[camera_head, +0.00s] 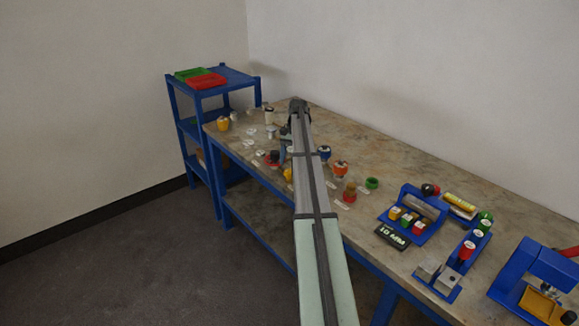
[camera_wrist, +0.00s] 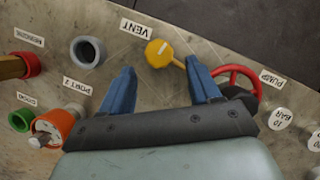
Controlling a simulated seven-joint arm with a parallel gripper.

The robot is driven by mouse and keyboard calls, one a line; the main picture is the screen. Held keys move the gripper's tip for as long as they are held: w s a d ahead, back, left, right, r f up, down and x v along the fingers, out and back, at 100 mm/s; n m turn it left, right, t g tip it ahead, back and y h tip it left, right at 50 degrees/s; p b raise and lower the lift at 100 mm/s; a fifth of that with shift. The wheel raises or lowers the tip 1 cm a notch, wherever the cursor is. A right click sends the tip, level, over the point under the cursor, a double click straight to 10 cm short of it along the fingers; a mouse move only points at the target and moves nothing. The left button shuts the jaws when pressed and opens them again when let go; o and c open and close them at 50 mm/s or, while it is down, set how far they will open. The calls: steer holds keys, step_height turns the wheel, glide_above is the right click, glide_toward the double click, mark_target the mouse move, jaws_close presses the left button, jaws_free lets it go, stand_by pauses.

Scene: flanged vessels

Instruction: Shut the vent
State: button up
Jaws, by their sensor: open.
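The vent is a yellow round knob (camera_wrist: 157,54) with a short arm and a pale mark on top, beside a white VENT label (camera_wrist: 136,29) on the bench in the wrist view. The knob's arm points toward my right finger; whether they touch, I cannot tell. My gripper (camera_wrist: 160,70) is open and empty, its two blue fingers on either side of the knob's near side. In the head view a small yellow thing (camera_head: 287,174) beside my arm may be this knob; my arm hides much around it.
A red handwheel (camera_wrist: 237,71) with a PUMP label is close beside my right finger. A grey ring port (camera_wrist: 88,51) is left of my left finger. An orange fitting (camera_wrist: 48,126) and a green ring (camera_wrist: 19,121) are at lower left. A blue shelf (camera_head: 222,73) stands beyond the bench.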

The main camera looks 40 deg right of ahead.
steer(key=w+d, duration=0.1)
steer(key=d, duration=0.2)
steer(key=w+d, duration=0.4)
steer(key=d, duration=0.1)
steer(key=shift+w+d, duration=0.15)
steer(key=shift+d, duration=0.2)
steer(key=shift+w+d, duration=0.15)
steer(key=shift+d, duration=0.3)
